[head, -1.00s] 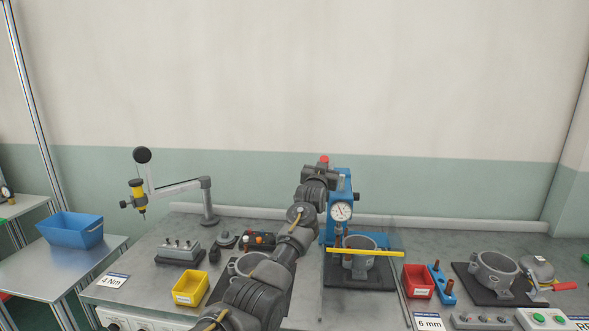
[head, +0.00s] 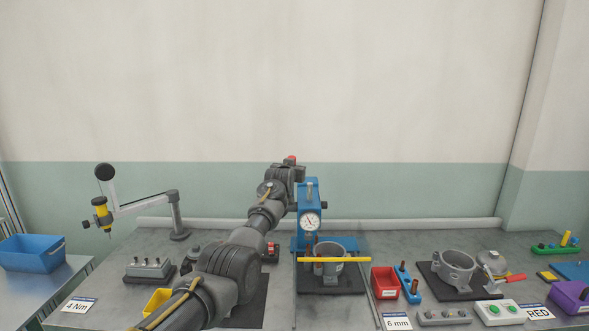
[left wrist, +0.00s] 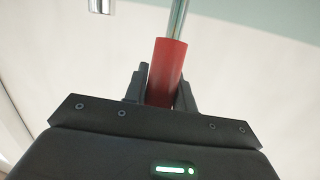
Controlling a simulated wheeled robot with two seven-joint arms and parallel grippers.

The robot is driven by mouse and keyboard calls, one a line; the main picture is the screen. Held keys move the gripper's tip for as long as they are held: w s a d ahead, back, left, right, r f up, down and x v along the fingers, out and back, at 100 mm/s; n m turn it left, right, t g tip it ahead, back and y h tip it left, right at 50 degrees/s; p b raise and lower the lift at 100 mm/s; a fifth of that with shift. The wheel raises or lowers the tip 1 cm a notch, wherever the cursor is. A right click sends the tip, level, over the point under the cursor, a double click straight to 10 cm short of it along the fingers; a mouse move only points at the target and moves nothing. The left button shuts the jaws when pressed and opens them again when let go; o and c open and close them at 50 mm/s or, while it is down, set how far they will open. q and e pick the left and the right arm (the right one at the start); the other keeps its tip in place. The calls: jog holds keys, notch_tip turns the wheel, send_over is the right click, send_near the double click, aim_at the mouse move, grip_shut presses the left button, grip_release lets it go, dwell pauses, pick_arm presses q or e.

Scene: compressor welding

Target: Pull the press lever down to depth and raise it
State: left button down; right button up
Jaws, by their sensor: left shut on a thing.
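The blue press (head: 309,195) stands on the bench with a round dial gauge (head: 309,222) on its front. Its lever's red handle (head: 291,158) shows just above my left gripper (head: 291,166), to the left of and above the press head. In the left wrist view the red handle (left wrist: 167,68) sits between the fingers of my left gripper (left wrist: 160,90), which is shut on it. A metal rod (left wrist: 179,18) runs on from the handle. A grey cylindrical housing (head: 328,262) stands under the press behind a yellow bar (head: 334,260). My right gripper is out of view.
A red bin (head: 385,283) and a blue holder (head: 407,284) stand right of the press. Another grey housing (head: 457,268) sits further right. A jointed tool arm (head: 150,204) stands at the left. My left arm hides part of the bench.

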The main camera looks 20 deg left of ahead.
pick_arm(q)
jog(key=shift+r, duration=0.3)
jog(key=c, duration=1.5)
grip_release()
jog(key=o, duration=0.4)
jog(key=shift+w+a+f, duration=0.1)
jog(key=shift+w+f, duration=0.05)
jog(key=shift+f, duration=0.1)
jog(key=shift+c, duration=0.2)
jog(key=shift+s, duration=0.2)
jog(key=shift+s+d+f+b, duration=0.1)
jog(key=shift+s+d+b, duration=0.15)
jog(key=shift+s+b, duration=0.55)
jog(key=b+v, duration=0.3)
jog(key=v, duration=0.5)
jog(key=shift+s+r, duration=0.25)
jog(key=shift+s, duration=0.15)
